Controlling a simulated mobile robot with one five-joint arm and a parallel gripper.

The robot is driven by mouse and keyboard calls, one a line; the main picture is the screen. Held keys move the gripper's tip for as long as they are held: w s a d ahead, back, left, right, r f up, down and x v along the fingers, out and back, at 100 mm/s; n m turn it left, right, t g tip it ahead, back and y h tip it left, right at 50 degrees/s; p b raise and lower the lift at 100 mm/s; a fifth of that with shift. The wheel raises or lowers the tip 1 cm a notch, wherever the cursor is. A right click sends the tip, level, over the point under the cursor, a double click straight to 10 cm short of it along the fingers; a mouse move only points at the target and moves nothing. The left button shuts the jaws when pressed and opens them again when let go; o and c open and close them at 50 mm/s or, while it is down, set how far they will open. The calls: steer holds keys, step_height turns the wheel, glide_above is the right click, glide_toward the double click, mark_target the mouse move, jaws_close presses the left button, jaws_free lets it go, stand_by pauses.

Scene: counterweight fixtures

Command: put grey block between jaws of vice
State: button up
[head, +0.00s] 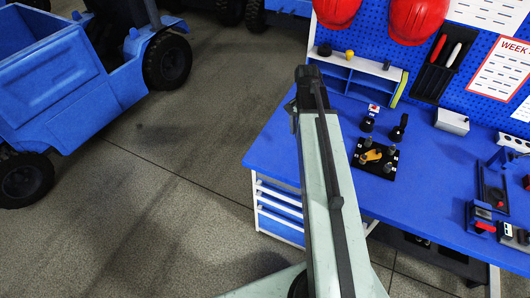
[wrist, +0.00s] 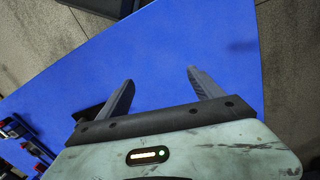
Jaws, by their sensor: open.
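My gripper (wrist: 158,84) is open in the wrist view, its two dark fingers spread wide with only bare blue bench top between them. In the head view my arm reaches over the bench's left edge and its fingers cannot be made out. A small fixture with a red handle (head: 484,227) sits on the right part of the bench, and a blue-grey device (head: 510,141) stands behind it; I cannot tell which is the vice. A light grey box-shaped piece (head: 452,121) lies near the back panel; I cannot tell whether it is the grey block.
The blue bench (head: 440,190) has clear room at its middle. A black plate with pegs and a yellow piece (head: 374,156) lies right of my arm. Small fixtures (wrist: 25,142) show at the wrist view's left edge. A blue vehicle (head: 60,75) stands on the floor at left.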

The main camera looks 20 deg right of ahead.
steer(key=s+a+n+t, duration=0.1)
steer(key=a+n, duration=1)
steer(key=a, duration=1.2)
steer(key=shift+s+n, duration=0.3)
steer(key=shift+n, duration=0.1)
steer(key=shift+a, duration=0.1)
